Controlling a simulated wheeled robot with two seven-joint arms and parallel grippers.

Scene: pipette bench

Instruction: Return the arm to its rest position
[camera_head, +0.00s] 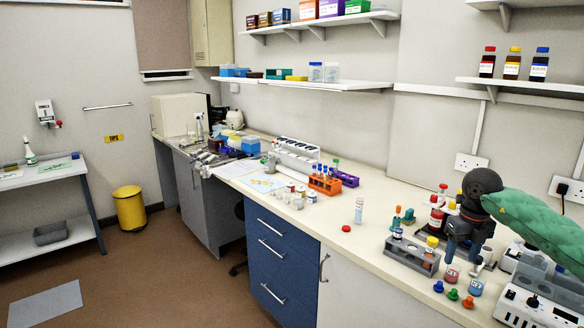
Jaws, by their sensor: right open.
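My right gripper (464,256) points down over the right part of the bench (378,242). It is open, and I see nothing held between its fingers. My right arm, in a green sleeve, comes in from the right edge. The gripper is beside a grey rack (416,262) with small bottles and partly hides the things behind it. I cannot tell whether it touches any of them. My left gripper is not in view.
Near the gripper are a red-capped bottle (437,212), small coloured caps (452,294) and a white device (525,308). A clear vial (359,211) and red cap (346,228) stand left. An orange rack (324,184) is farther back. The bench between them is mostly free.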

